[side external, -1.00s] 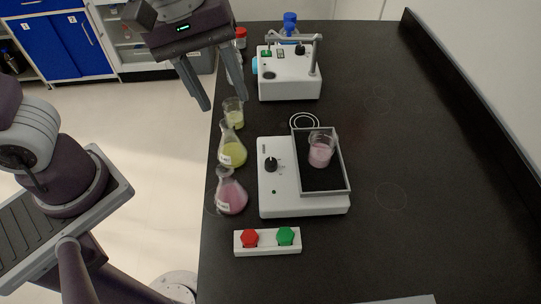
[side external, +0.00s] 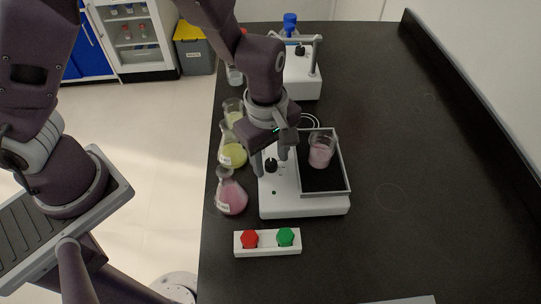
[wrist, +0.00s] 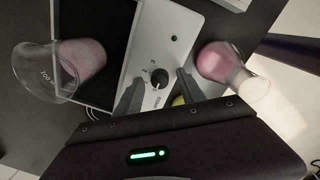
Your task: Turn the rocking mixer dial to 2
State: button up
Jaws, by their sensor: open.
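The rocking mixer (side external: 305,208) is a white box with a black tray on its right side, standing on the black bench. Its black dial (side external: 270,165) is on the left part of the top face. In the wrist view the dial (wrist: 159,78) shows with small marks around it, too small to read surely. My gripper (side external: 270,168) is open above the dial. In the wrist view my gripper's fingers (wrist: 155,92) point towards the dial, one on each side, with nothing held. I cannot tell whether they touch it.
A beaker of pink liquid (side external: 320,152) stands on the mixer tray. A flask of pink liquid (side external: 231,195) and a flask of yellow liquid (side external: 232,155) stand left of the mixer. A red and green button box (side external: 267,243) lies in front. The bench's right side is clear.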

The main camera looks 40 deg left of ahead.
grip_shut()
